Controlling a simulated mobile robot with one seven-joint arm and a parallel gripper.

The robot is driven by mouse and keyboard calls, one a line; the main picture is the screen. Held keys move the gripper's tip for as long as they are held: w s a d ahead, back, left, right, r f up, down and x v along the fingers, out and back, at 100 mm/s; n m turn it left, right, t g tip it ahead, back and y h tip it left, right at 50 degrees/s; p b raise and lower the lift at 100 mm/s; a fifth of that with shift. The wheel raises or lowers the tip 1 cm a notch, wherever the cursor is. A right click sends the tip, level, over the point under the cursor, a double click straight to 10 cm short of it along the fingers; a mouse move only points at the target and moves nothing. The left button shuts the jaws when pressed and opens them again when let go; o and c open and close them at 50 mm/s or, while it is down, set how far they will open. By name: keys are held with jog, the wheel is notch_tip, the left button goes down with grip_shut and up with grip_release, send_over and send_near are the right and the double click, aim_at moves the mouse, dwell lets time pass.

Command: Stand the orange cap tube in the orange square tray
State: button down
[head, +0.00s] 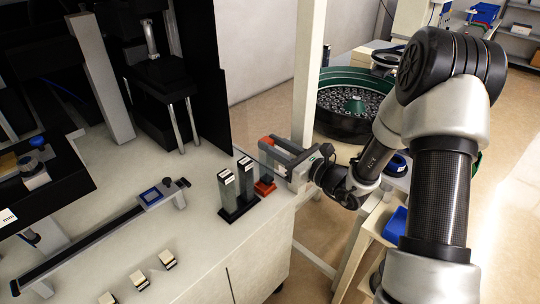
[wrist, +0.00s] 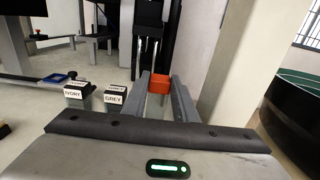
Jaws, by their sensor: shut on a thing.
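My gripper (head: 271,146) reaches in from the right over the bench edge, its two grey fingers shut on the orange cap tube (head: 266,142). The tube's orange top shows between the fingertips in the wrist view (wrist: 159,83). The fingers hide much of its body. The orange square tray (head: 264,189) is on the bench almost directly below the fingers, right of two dark posts. It is partly covered in the head view, and I cannot make it out in the wrist view. I cannot tell whether the tube's foot touches the tray.
Two dark upright posts with white-labelled tops stand close left of the tray, one labelled ivory (wrist: 76,94), the other grey (wrist: 115,98). A pale upright column (head: 308,75) rises behind my gripper. Small pale blocks (head: 138,280) lie at the bench front. A green bowl feeder (head: 352,108) stands beyond.

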aim_at(267, 161)
jog(key=shift+w+a, duration=0.4)
jog(key=shift+a, duration=0.05)
jog(key=shift+f+b, duration=0.55)
jog(key=shift+f, duration=1.25)
jog(key=c, duration=1.4)
grip_release()
